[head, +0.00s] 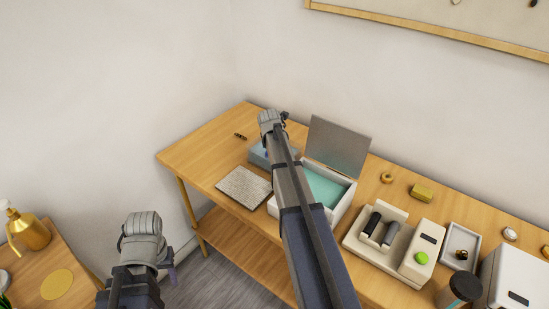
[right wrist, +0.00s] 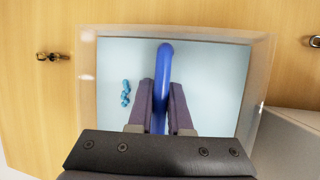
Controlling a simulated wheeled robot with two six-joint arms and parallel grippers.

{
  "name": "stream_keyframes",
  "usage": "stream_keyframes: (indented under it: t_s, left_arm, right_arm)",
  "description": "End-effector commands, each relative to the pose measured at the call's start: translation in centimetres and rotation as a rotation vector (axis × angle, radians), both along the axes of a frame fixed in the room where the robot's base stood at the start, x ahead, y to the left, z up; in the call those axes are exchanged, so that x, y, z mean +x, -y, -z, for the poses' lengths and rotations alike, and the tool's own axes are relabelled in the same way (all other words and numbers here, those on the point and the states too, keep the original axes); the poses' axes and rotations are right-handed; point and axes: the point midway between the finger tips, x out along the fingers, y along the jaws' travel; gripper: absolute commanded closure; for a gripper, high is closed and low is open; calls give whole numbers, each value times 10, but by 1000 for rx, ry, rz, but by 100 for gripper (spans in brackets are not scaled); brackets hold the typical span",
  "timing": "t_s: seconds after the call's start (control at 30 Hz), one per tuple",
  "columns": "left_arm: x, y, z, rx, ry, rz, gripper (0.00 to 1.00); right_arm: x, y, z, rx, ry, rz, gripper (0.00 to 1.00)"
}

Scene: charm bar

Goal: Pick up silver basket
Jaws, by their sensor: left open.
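No plainly silver basket shows. A grey-blue box (head: 262,155) stands at the back left of the long table. In the right wrist view a box with a frosted rim (right wrist: 262,75) and a pale blue inside has an upright blue bar like a handle (right wrist: 165,55). A small blue beaded piece (right wrist: 126,92) lies inside it. My right gripper (right wrist: 162,82) is over this box, one finger on each side of the bar. I cannot tell whether the fingers press on it. My left gripper (head: 170,268) is open and empty, away from the table, low at the left.
Right of my right arm stands an open white box with a teal inside (head: 325,188) and a raised grey lid (head: 338,146). A woven grey mat (head: 244,187) lies in front. A beige holder (head: 353,245) stands right. A side table with a gold bottle (head: 30,230) is at left.

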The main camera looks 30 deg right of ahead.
Motion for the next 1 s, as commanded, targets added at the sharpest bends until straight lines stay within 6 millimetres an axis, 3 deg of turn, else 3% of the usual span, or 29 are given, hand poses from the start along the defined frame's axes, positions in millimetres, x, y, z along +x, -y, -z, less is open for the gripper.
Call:
stream_keyframes:
  t_s: [0.1,0.7,1.0]
  left_arm:
    - [0,0,0,0,0,0,50]
    - [0,0,-1,0,0,0,50]
    - [0,0,-23,0,0,0,50]
  right_arm:
    - [0,0,0,0,0,0,100]
    - [0,0,-1,0,0,0,100]
    - [0,0,-23,0,0,0,100]
